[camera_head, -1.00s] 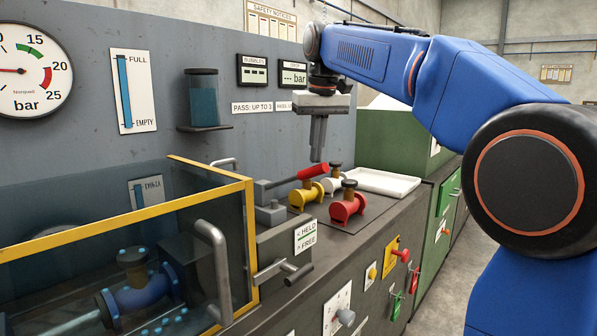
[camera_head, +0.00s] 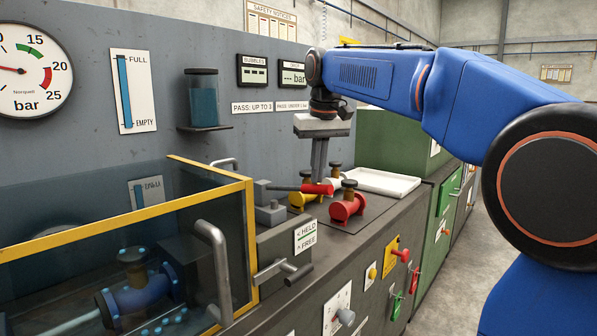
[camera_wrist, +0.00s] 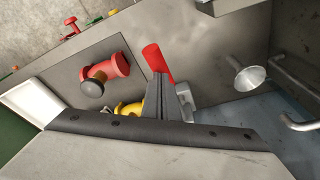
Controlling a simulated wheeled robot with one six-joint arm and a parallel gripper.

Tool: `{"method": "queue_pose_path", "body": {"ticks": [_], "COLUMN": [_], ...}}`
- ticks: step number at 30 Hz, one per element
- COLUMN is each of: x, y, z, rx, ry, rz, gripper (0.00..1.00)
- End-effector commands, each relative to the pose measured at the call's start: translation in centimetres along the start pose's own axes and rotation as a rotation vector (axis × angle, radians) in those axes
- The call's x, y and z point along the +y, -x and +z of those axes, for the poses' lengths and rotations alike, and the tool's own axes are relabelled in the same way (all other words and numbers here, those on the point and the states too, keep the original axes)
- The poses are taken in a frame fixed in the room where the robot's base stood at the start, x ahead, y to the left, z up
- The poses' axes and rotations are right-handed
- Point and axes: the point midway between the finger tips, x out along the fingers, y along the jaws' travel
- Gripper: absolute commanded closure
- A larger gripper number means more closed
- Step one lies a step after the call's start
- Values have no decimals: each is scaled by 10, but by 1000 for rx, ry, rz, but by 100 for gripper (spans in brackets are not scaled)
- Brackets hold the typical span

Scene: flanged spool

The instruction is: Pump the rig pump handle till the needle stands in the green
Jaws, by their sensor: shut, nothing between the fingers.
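The pump handle (camera_head: 300,188) is a grey lever with a red grip, lying about level above the bench. Its red grip also shows in the wrist view (camera_wrist: 157,64). My gripper (camera_head: 319,181) is shut and empty, pointing down with its fingertips at the top of the red grip, seemingly touching it. In the wrist view my fingers (camera_wrist: 160,78) overlap the grip's near end. The round bar gauge (camera_head: 28,70) is cut by the left picture edge.
Red (camera_head: 347,205) and yellow (camera_head: 301,198) flanged spools stand close to the handle. A white tray (camera_head: 385,180) lies behind them. A yellow-framed clear guard (camera_head: 215,190) covers the left part of the rig. A held/free lever (camera_head: 285,268) sits on the front.

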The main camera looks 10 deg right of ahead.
Motion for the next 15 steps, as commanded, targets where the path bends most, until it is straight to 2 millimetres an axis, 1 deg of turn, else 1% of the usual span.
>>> {"method": "queue_pose_path", "body": {"ticks": [15], "x": [2], "y": [-48], "z": [14], "rx": [-2], "ry": [0], "rz": [0], "gripper": [100]}}
